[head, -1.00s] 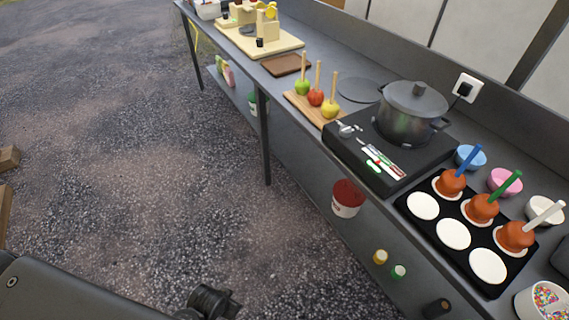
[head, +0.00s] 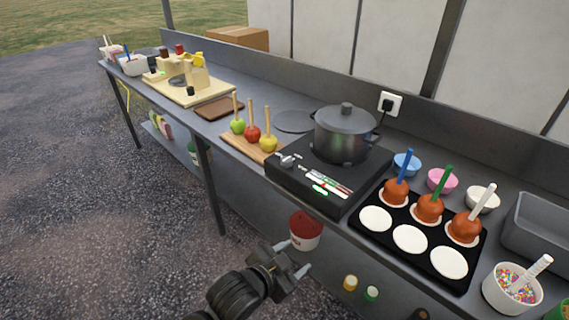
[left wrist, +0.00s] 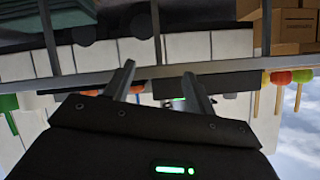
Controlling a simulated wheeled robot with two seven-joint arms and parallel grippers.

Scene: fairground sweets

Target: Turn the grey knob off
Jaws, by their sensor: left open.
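The grey knob (head: 287,160) is on the left part of the front face of the black hob (head: 308,196). Red, white and green marks show on the hob to the right of the knob. A grey lidded pot (head: 342,135) stands on the hob. My left gripper (head: 296,257) is open and empty, below and in front of the counter edge, apart from the knob. Its two fingers (left wrist: 158,84) also show spread in the left wrist view, which looks upside down; I cannot make out the knob clearly there. My right gripper is not in view.
Left of the hob stand candy apples (head: 252,134) on a board. Right of it are a black tray (head: 390,257) with caramel apples, small bowls (head: 441,181) and a sprinkle tub (head: 512,293). A red-topped bucket (head: 305,238) is under the counter, near my left gripper.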

